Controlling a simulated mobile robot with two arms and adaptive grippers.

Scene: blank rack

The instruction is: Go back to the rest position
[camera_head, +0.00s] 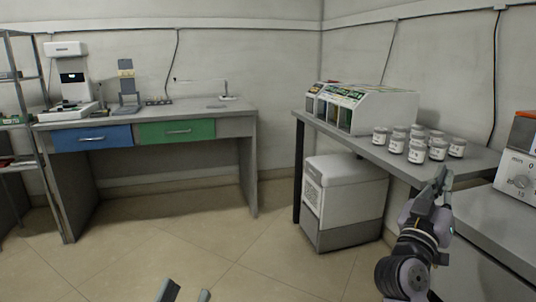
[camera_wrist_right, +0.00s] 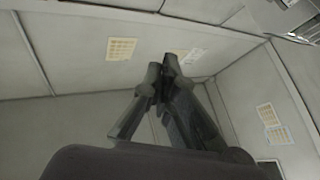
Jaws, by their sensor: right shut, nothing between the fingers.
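My right gripper (camera_head: 442,180) is raised at the right side of the head view, in front of the grey side table (camera_head: 345,137). Its fingers are together and hold nothing. In the right wrist view the fingertips (camera_wrist_right: 163,80) meet, with only walls and ceiling behind them. My left gripper (camera_head: 186,293) shows at the bottom edge of the head view. The rest of the left arm is out of view.
Several white jars (camera_head: 417,149) stand on the side table near my right gripper, beside a white dispenser box (camera_head: 385,108). A device with a dial (camera_head: 519,181) is at the right edge. A white cabinet (camera_head: 345,190) stands below. The floor (camera_head: 190,245) ahead is clear.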

